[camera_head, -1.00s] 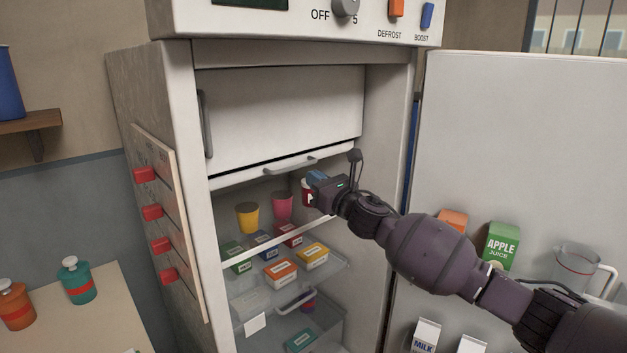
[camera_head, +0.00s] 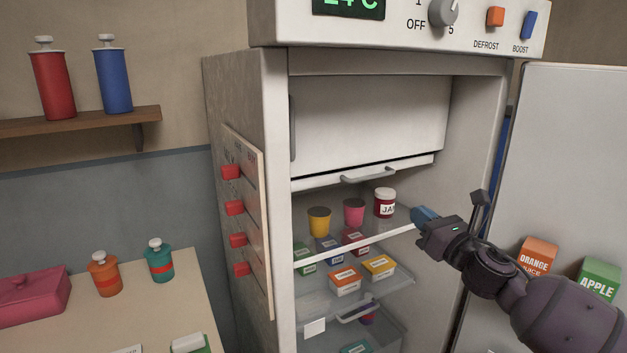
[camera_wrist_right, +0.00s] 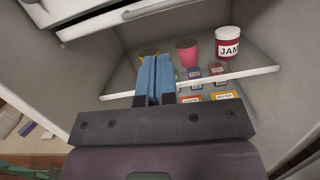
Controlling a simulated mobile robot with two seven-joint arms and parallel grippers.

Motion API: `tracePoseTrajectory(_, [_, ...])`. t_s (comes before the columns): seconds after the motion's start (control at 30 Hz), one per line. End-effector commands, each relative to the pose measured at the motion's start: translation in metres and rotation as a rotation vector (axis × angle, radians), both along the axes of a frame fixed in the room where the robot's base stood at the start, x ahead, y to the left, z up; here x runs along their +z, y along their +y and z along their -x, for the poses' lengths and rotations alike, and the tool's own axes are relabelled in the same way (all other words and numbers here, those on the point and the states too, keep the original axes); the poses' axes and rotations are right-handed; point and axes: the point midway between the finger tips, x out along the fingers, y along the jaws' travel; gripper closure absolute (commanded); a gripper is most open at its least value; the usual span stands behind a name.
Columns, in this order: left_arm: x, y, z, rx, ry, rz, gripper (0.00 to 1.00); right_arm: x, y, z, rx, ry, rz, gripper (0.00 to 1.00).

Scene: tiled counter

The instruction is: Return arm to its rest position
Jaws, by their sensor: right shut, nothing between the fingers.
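My right gripper (camera_head: 424,217) is shut and empty, its blue fingertips together at the right side of the open fridge's mouth. The closed blue fingers also show in the right wrist view (camera_wrist_right: 154,80). The red jam jar (camera_head: 384,203) with a white lid stands upright on the upper shelf, left of my gripper and apart from it. In the right wrist view the jar (camera_wrist_right: 229,43) is beyond the fingers to the right. A pink cup (camera_head: 353,212) and a yellow cup (camera_head: 319,222) stand left of the jar. My left gripper is not in view.
The fridge door (camera_head: 570,150) stands open at right, holding an orange juice carton (camera_head: 538,256) and an apple juice carton (camera_head: 598,279). Small boxes sit on the lower shelf. A closed freezer flap (camera_head: 368,120) is above. A counter (camera_head: 150,305) with shakers is at left.

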Motion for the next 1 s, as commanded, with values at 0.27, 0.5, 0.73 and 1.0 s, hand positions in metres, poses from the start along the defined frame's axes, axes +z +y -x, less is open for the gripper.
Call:
tracePoseTrajectory(0.27, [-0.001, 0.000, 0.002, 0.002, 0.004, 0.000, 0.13, 0.004, 0.000, 0.000, 0.079, 0.205, -0.501, 1.00])
tracePoseTrajectory(0.5, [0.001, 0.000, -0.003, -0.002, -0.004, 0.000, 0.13, -0.032, 0.012, 0.017, 0.150, 0.470, -1.135, 1.00])
tracePoseTrajectory(0.73, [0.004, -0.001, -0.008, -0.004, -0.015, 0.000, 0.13, -0.129, 0.016, 0.067, 0.096, 0.747, -1.837, 1.00])
tracePoseTrajectory(1.0, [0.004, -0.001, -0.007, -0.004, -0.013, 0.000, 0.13, -0.234, 0.012, 0.148, -0.089, 0.857, -2.438, 1.00])
